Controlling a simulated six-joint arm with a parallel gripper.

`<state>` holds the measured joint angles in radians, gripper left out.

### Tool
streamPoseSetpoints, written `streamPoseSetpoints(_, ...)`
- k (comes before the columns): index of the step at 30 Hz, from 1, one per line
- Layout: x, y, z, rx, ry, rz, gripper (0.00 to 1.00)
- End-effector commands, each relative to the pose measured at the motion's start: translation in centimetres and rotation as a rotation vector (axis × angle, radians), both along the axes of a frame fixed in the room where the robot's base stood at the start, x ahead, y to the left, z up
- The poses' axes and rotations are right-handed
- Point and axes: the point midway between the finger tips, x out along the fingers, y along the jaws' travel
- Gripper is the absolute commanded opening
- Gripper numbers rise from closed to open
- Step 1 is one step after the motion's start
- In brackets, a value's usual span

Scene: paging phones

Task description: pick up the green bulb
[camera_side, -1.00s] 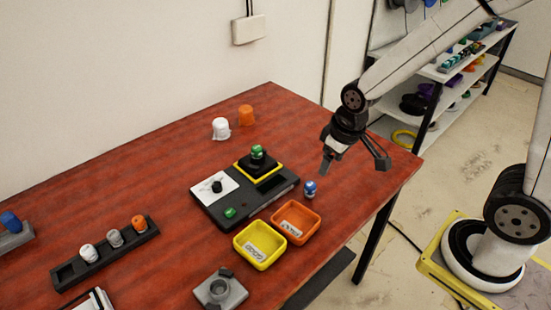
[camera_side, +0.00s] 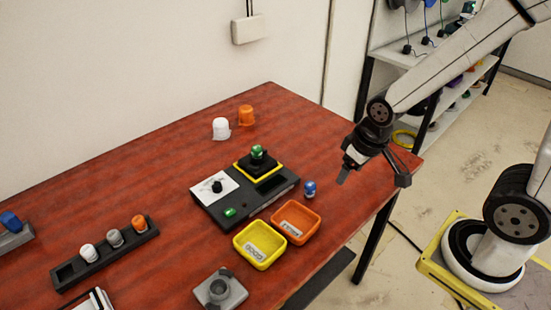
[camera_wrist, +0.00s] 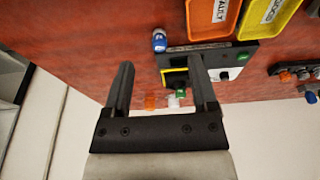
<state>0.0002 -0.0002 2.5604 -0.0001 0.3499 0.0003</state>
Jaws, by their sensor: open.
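The green bulb (camera_side: 257,151) stands upright in a black socket inside a yellow square frame (camera_side: 243,168) on the dark test box (camera_side: 208,204). In the wrist view the green bulb (camera_wrist: 181,93) shows between my fingers, partly beside the right finger. A smaller green piece (camera_side: 230,212) sits at the box's front corner. My gripper (camera_side: 373,180) is open and empty, above the table's right end, to the right of the bulb and apart from it. Its two fingers (camera_wrist: 161,68) stand wide apart in the wrist view.
A blue bulb (camera_side: 309,188) stands right of the box. Yellow (camera_side: 238,240) and orange (camera_side: 317,226) trays lie in front. A bulb rack (camera_side: 69,271) is at left. The table's right end is mostly clear.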

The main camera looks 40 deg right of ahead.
Motion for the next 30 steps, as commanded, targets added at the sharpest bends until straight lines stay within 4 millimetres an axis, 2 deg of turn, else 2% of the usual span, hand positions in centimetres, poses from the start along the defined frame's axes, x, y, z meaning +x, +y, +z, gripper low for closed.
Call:
streamPoseSetpoints(2, 0.0, 0.0, 0.0, 0.0, 0.0, 0.0, 0.75)
streamPoseSetpoints(4, 0.0, 0.0, 0.0, 0.0, 0.0, 0.0, 0.86)
streamPoseSetpoints(17, 0.4, 0.0, -0.1, 0.014, 0.013, -0.033, 0.86)
streamPoseSetpoints(23, 2.1, -0.1, -0.5, 0.076, 0.076, -0.177, 0.86)
streamPoseSetpoints(30, 5.9, 0.0, -1.8, 0.23, 0.215, -0.485, 0.86)
